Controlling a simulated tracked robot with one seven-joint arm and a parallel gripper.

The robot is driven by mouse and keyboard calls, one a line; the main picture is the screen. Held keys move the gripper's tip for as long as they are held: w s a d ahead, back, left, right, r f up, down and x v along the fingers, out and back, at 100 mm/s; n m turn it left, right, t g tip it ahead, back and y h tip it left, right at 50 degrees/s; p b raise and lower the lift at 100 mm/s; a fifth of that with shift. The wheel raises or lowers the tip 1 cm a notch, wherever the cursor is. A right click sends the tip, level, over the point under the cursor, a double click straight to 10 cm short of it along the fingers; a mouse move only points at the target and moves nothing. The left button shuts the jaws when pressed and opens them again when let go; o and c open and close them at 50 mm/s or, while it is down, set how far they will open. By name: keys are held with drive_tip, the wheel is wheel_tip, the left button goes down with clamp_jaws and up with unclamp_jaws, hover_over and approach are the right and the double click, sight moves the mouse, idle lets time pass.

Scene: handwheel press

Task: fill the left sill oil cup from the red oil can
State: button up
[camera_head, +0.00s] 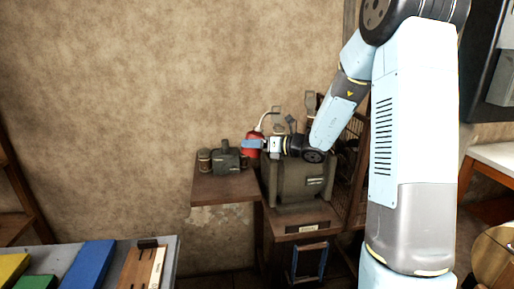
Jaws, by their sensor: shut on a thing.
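The red oil can (252,152) is upright, with a pale spout (261,121) rising from its top. My gripper (251,144) is shut on the can, with a blue finger across its side. The can is beside the upper left of the grey machine body (297,182); whether it touches anything there I cannot tell. Small grey parts (278,112) stand behind and to the right of the spout, above the machine. I cannot single out the left sill oil cup at this size. My arm hides part of the machine's right side.
A brown shelf (222,190) on the left bears a dark grey-green device (228,158) and a small jar (204,161). A mesh guard (353,150) stands at the machine's right. A bench with coloured boards (88,268) is at the lower left.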

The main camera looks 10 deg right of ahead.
drive_tip(key=shift+s+a+f+m+y, duration=0.15)
drive_tip(key=shift+s+a+m+y, duration=0.2)
drive_tip(key=shift+a+m, duration=0.35)
drive_tip(key=shift+s+a+r+m+t+y, duration=0.1)
drive_tip(key=shift+a+r+m+y, duration=0.1)
drive_tip(key=shift+r+m, duration=0.4)
drive_tip(key=shift+s+a+r+m+t+y, duration=0.15)
drive_tip(key=shift+r+m+y, duration=0.1)
drive_tip(key=shift+r+m, duration=0.35)
drive_tip(key=shift+s+a+r+m+t+y, duration=0.1)
drive_tip(key=shift+r+m+y, duration=0.1)
drive_tip(key=shift+r+m, duration=0.4)
drive_tip(key=shift+f, duration=0.15)
wheel_tip(320, 180, up, 5)
drive_tip(key=f+n, duration=0.1)
drive_tip(key=d+f+n+h, duration=0.1)
drive_tip(key=f, duration=0.1)
drive_tip(key=f+n, duration=0.2)
drive_tip(key=shift+w+d+f+h, duration=0.1)
drive_tip(key=shift+w+d+h, duration=0.2)
drive_tip(key=shift+w, duration=0.1)
drive_tip(key=shift+w+d+f+n+h, duration=0.2)
drive_tip(key=shift+w+d+n+h, duration=0.25)
drive_tip(key=shift+d+n, duration=0.25)
drive_tip(key=shift+w+d+f+n+h, duration=0.15)
drive_tip(key=shift+w+d+n+h, duration=0.15)
drive_tip(key=shift+d+n+h, duration=0.35)
drive_tip(key=shift+a, duration=0.1)
